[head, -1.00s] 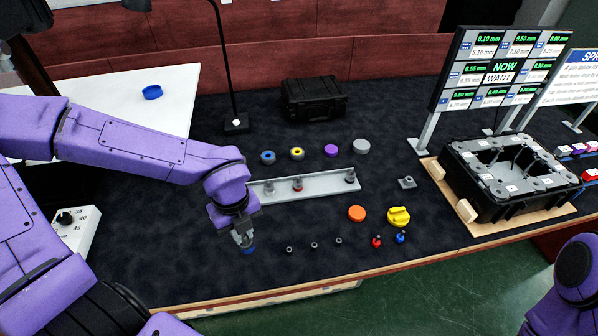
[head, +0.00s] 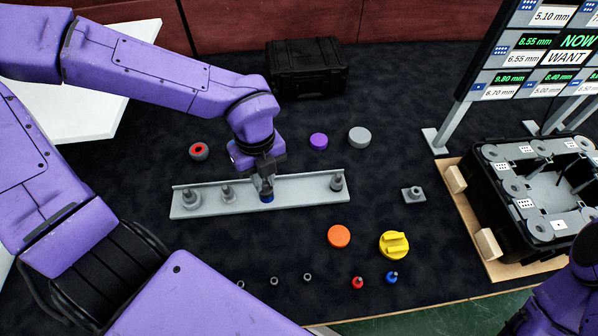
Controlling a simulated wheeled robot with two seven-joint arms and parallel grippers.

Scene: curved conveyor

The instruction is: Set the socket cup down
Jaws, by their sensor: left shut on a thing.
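The socket cup (head: 267,196), dark with a blue band, is held upright below my left gripper (head: 264,177). My left gripper is shut on it, pointing down over the middle of the grey rail (head: 303,188). The cup overlaps the rail in the picture; I cannot tell whether its base touches. Grey stepped pieces stand on the rail to its left (head: 228,194) and far left (head: 191,199), and another (head: 337,182) near the right end. The gripper hides what is directly behind the cup. My right arm shows at the lower right, but its gripper is out of view.
Behind the rail lie a red-centred ring (head: 199,151), a purple disc (head: 318,141) and a grey disc (head: 360,137). In front are an orange disc (head: 339,236) and a yellow knobbed piece (head: 394,245). A black open case (head: 480,215) stands right.

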